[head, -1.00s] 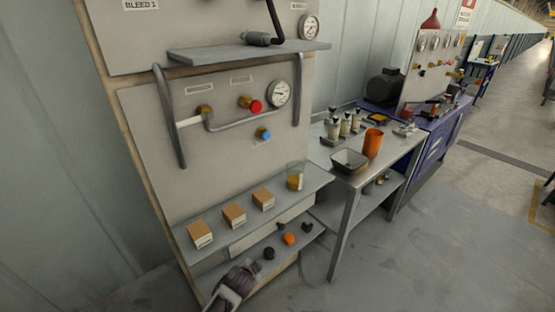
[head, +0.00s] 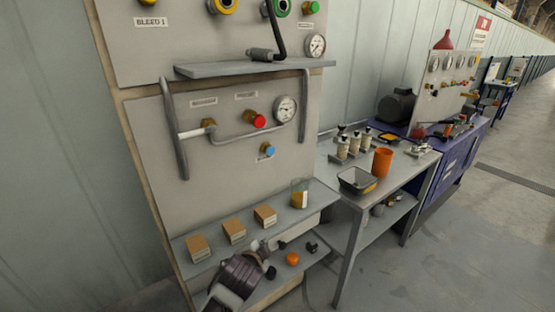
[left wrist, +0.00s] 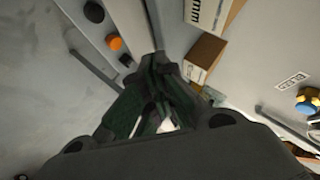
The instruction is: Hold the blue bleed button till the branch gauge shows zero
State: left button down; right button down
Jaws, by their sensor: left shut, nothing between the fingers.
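The blue bleed button (head: 267,150) sticks out of the lower grey panel, below the red-capped valve (head: 259,121). A blue part on a brass-coloured base, likely this button, shows at the right edge of the left wrist view (left wrist: 312,103). The lower panel's dial gauge (head: 285,109) is right of the red cap; its reading is too small to tell. My left gripper (head: 264,247) is shut and empty, low by the shelf's front edge, well below the button and apart from it. It also shows in the left wrist view (left wrist: 163,65). My right gripper is not in view.
Small cartons (head: 234,231) and a glass (head: 300,193) stand on the panel's shelf (head: 281,220). Orange (head: 293,259) and black caps lie below. A bent pipe and vertical handles project from the panel. Another gauge (head: 316,45) sits above. A side table (head: 349,211) stands right.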

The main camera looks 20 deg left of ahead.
aim_at(271, 151)
pick_arm(q)
jog(key=w+d+r+m+t, duration=0.2)
jog(key=w+r+m+t, duration=0.1)
jog(key=r, duration=0.7)
jog(key=w+d+r+m+t, duration=0.1)
jog(key=w+r+m+t, duration=0.3)
jog(key=r, duration=0.7)
jog(key=shift+w+d+r, duration=0.2)
jog(key=shift+w+d, duration=0.05)
jog(key=shift+d, duration=0.1)
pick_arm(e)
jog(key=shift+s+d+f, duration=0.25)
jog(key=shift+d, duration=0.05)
pick_arm(q)
jog(key=shift+w, duration=0.1)
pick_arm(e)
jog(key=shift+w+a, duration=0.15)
